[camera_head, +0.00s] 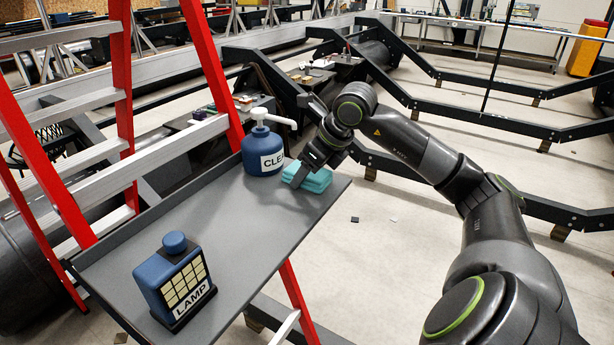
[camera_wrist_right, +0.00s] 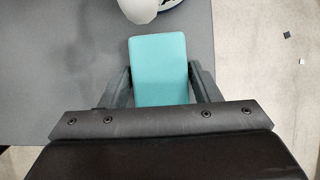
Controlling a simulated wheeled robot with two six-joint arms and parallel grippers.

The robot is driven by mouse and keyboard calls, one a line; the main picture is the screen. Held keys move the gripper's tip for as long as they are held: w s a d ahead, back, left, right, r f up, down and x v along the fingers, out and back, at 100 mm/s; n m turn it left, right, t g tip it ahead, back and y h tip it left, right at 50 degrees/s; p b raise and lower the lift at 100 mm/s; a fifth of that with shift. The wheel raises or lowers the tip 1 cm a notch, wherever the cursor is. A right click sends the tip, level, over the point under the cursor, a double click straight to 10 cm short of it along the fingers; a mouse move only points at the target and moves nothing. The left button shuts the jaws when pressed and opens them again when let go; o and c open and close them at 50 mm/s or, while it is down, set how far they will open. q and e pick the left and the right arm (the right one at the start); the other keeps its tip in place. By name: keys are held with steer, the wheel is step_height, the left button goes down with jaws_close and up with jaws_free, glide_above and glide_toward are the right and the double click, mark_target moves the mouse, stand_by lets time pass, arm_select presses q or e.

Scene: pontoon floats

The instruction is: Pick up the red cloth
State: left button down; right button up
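The only cloth I see is teal, not red. This folded teal cloth (camera_head: 312,181) lies near the right edge of the grey tray (camera_head: 250,222), beside the blue pump bottle. My right gripper (camera_head: 303,180) is down at the cloth in the head view. In the right wrist view, its two fingers (camera_wrist_right: 160,88) flank the teal cloth (camera_wrist_right: 160,60) closely on the left and right. I cannot tell whether they press on it. The cloth's near end is hidden behind the gripper body. My left gripper is not in view.
The blue pump bottle (camera_head: 262,152) stands just left of the cloth; its white top (camera_wrist_right: 138,10) shows in the right wrist view. A blue lamp-labelled container (camera_head: 174,284) stands at the tray's near end. A red ladder (camera_head: 215,75) rises at the left. The tray's middle is clear.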

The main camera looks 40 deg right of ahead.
steer(key=c, duration=0.4)
steer(key=shift+o, duration=0.2)
